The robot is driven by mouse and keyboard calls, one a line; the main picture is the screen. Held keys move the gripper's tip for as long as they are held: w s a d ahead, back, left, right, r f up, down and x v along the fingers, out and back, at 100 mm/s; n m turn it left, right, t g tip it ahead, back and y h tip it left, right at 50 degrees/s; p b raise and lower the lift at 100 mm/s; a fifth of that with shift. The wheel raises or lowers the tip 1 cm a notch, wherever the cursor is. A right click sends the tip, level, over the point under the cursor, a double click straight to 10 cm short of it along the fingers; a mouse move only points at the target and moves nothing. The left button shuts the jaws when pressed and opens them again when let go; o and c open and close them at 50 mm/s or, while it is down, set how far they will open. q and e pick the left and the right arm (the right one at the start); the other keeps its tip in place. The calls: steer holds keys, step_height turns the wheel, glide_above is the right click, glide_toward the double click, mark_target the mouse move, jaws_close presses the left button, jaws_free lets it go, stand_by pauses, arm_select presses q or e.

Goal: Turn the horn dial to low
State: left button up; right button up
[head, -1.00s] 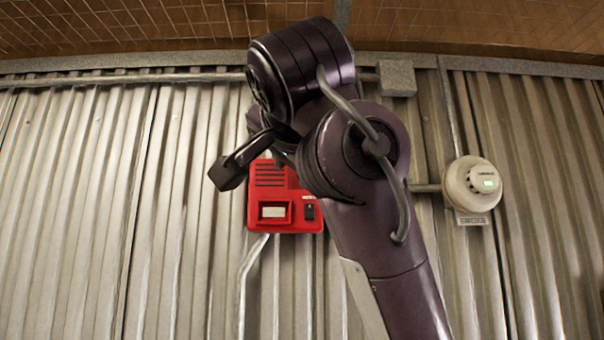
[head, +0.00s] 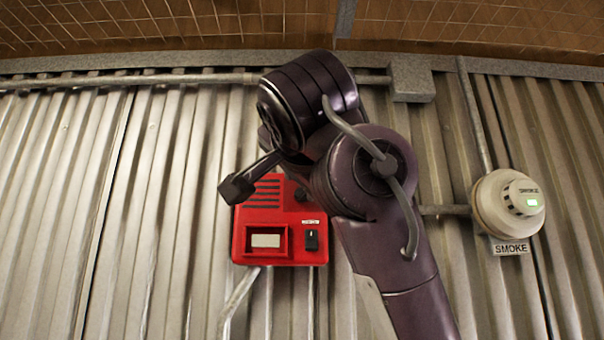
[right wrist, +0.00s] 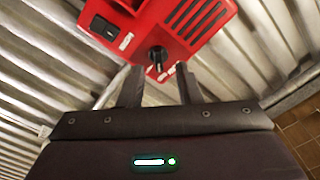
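A red horn box (head: 268,228) is mounted on the corrugated wall, near the middle of the head view. It has grille slots, a pale window and a black rocker switch (head: 312,240). Its black dial (right wrist: 156,56) with a light pointer mark shows in the right wrist view; in the head view the dial (head: 301,194) is partly behind my right arm. My right gripper (right wrist: 160,82) is open, its two fingers short of the dial, which lies ahead of the gap between them. The fingers are not clearly visible in the head view. My left gripper is not in view.
A round smoke detector (head: 508,204) with a green light and a SMOKE label (head: 510,248) is on the wall to the right. A conduit (head: 130,80) and a grey junction box (head: 411,78) run along the top. The wall left of the box is clear.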

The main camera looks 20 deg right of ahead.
mark_target(302, 191)
steer(key=x, duration=0.3)
steer(key=shift+w+d+f+p, duration=0.1)
steer(key=shift+w+f+p, duration=0.05)
steer(key=shift+p, duration=0.2)
steer(key=shift+s, duration=0.25)
steer(key=shift+c, duration=1.3)
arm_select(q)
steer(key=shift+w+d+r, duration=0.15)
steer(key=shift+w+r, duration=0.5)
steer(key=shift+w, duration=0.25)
arm_select(e)
jaws_close()
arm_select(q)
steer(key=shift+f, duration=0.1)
arm_select(e)
steer(key=shift+n, duration=0.3)
steer(key=n+b, duration=0.1)
steer(key=n, duration=0.2)
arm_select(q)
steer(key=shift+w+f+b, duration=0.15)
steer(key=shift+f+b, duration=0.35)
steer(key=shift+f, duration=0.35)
arm_select(e)
steer(key=n, duration=0.5)
steer(key=shift+n, duration=0.3)
